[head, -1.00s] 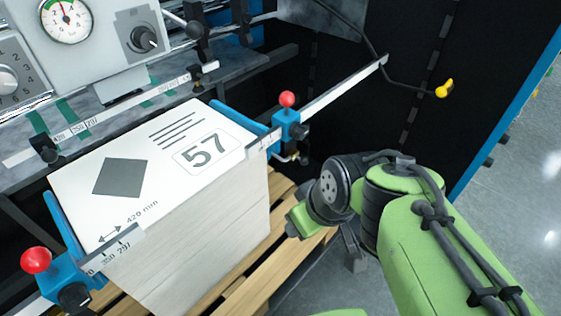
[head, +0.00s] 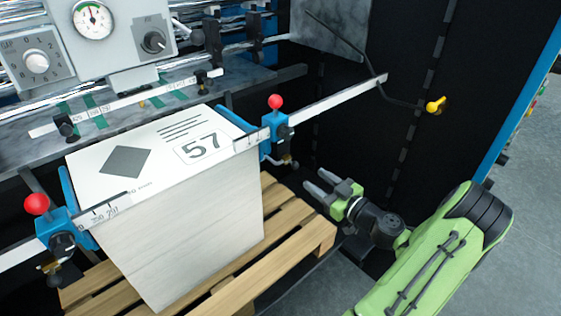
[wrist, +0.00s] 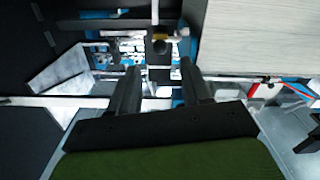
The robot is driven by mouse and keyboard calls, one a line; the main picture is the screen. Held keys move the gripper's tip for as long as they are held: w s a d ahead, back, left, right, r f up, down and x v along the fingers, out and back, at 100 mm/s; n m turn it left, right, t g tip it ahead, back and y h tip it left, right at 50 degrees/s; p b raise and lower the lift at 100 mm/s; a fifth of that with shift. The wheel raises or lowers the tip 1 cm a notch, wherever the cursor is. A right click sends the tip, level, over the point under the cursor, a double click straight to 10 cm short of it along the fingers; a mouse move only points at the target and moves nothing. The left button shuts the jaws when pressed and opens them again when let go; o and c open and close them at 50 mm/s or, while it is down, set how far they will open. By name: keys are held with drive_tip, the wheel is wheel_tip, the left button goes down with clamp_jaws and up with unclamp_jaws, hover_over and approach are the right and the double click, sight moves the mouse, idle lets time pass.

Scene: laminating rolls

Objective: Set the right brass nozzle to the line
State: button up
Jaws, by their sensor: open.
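The right brass nozzle (head: 289,161) is small in the head view. It sits under the blue block (head: 277,136) with a red knob, beside the stack's right edge. In the wrist view a dark fitting with a brass-coloured ring (wrist: 160,42) shows ahead, between my fingers' directions; it appears to be this nozzle. My gripper (head: 314,184) is open and empty, to the right of the nozzle and lower, apart from it. Its two fingers (wrist: 160,70) point toward the block in the wrist view. I cannot make out the line on the nozzle.
The white sheet stack (head: 190,215) stands on a wooden pallet (head: 295,225) left of my gripper. A ruled bar (head: 335,98) crosses above the gripper. A bent black rod with a yellow end (head: 435,105) hangs at right. A left block (head: 60,228) carries another red knob.

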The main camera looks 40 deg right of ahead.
sight(287, 163)
drive_tip(key=w+p, duration=0.1)
drive_tip(key=w, duration=1.1)
drive_tip(key=shift+w+a, duration=0.15)
drive_tip(key=shift+w, duration=0.25)
clamp_jaws()
